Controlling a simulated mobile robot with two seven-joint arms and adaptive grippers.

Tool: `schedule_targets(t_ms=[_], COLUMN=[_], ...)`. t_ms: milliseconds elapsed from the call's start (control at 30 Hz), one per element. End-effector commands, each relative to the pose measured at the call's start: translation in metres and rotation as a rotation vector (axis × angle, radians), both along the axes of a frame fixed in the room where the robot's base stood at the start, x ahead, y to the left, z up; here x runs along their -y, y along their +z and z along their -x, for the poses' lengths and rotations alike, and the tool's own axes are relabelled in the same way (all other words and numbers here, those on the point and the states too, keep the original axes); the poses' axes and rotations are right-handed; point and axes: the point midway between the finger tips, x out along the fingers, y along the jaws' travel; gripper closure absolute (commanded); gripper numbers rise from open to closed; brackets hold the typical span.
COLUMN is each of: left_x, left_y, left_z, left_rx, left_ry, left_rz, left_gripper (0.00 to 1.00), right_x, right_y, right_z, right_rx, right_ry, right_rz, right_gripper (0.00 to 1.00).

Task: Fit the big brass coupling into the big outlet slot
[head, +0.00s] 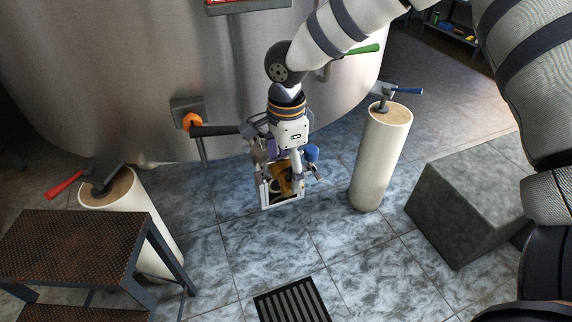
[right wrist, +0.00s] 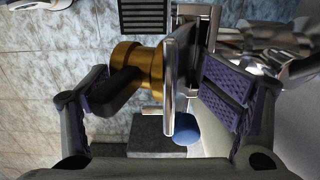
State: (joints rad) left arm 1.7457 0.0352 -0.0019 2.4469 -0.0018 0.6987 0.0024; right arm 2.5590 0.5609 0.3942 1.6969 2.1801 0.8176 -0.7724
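The big brass coupling (head: 284,178) is low in front of the tank; in the right wrist view it is a brass cylinder (right wrist: 150,66) with a black elbow-like part beside it. A pale metal frame (head: 266,195), which looks like the outlet slot, surrounds it in the head view. In the right wrist view, an upright metal plate (right wrist: 178,85) stands against the coupling's right side. Whether the coupling is seated cannot be told. My right gripper (head: 287,168) points down there, its purple-padded fingers spread either side of coupling and plate. My left gripper is out of view.
The steel tank (head: 150,70) fills the back, with an orange-collared black handle (head: 214,131). Pale posts stand left (head: 125,205) and right (head: 382,150). A rusty step stool (head: 75,245) is front left, a grey block (head: 470,200) right. A drain grate (head: 292,302) lies in front.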

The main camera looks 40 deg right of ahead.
Motion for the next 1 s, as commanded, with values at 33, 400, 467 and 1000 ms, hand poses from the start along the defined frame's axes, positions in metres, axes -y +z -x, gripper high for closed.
schedule_targets(t_ms=[33,400,467,1000], left_x=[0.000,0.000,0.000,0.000], left_y=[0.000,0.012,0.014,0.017], left_z=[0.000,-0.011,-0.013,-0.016], left_rx=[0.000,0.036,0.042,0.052], left_ry=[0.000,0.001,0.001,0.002], left_rz=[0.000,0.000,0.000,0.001], left_gripper=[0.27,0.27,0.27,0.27], right_x=[0.000,0.000,0.000,0.000], right_y=[0.000,0.081,0.097,0.134], right_z=[0.000,-0.002,-0.002,0.000], right_rx=[0.001,0.014,0.015,0.004], right_ry=[0.000,-0.001,-0.001,0.000], right_rz=[0.001,-0.002,-0.001,0.000], right_gripper=[0.24,0.24,0.24,0.24])
